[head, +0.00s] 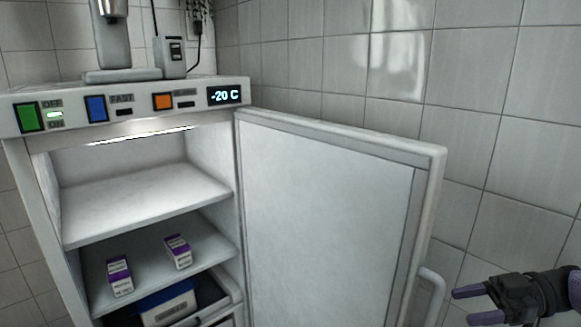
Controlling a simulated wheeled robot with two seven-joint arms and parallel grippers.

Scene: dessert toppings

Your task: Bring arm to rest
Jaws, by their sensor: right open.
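My right gripper (470,306) is at the lower right of the head view, with its purple-tipped fingers spread and nothing between them. It points left, toward the handle (432,283) of the open freezer door (330,215), and a gap shows between fingers and handle. My left gripper is not in view.
The freezer (212,172) stands open at the left, its display reading -20 C. Two small purple-and-white cartons (119,276) (178,251) stand on a shelf. A blue-and-white box (167,304) lies below. A tiled wall is behind the door.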

